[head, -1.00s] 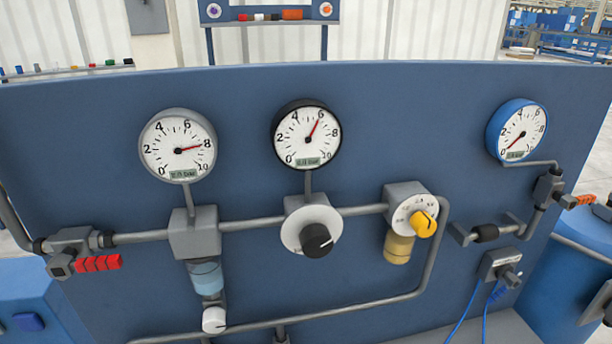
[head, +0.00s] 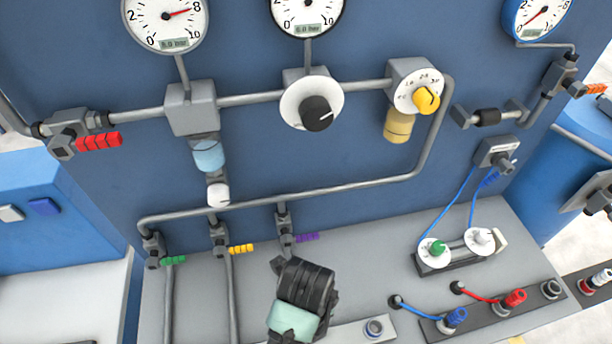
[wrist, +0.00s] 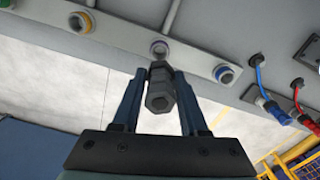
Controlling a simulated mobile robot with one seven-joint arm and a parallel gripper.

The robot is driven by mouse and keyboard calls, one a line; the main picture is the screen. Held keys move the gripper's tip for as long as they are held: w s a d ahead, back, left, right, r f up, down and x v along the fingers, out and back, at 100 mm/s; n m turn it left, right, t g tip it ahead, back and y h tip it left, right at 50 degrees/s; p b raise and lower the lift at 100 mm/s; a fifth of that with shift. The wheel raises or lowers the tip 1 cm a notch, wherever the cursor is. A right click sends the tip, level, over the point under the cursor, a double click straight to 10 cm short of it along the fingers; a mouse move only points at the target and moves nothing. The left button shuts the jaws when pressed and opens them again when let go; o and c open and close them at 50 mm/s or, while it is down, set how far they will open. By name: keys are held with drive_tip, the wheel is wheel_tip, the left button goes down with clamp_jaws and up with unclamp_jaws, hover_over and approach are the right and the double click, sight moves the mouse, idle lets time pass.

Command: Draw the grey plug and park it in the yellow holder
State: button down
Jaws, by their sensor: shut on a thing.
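The grey plug (wrist: 160,88) is a hexagonal piece held between the two fingers of my gripper (wrist: 160,95) in the wrist view. The plug's end lies just in front of the middle ringed socket (wrist: 160,48) on a pale rail. I cannot tell whether it touches or sits in that socket. A yellow-ringed socket (wrist: 80,22), which looks like the yellow holder, is on the same rail to the left, with nothing in it that I can see. In the head view my gripper is low centre, its fingertips and the plug hidden.
A blue-ringed socket (wrist: 225,74) is on the rail's right. Blue (head: 455,318) and red (head: 514,299) cable plugs stand on a dark strip to the right. Valves with green, yellow and purple (head: 307,238) handles are behind the gripper. Grey bench (head: 370,240) lies bare between.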

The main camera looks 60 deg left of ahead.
drive_tip(key=shift+r, duration=0.65)
wheel_tip(320, 180, up, 8)
drive_tip(key=p, duration=1)
drive_tip(key=shift+f, duration=0.15)
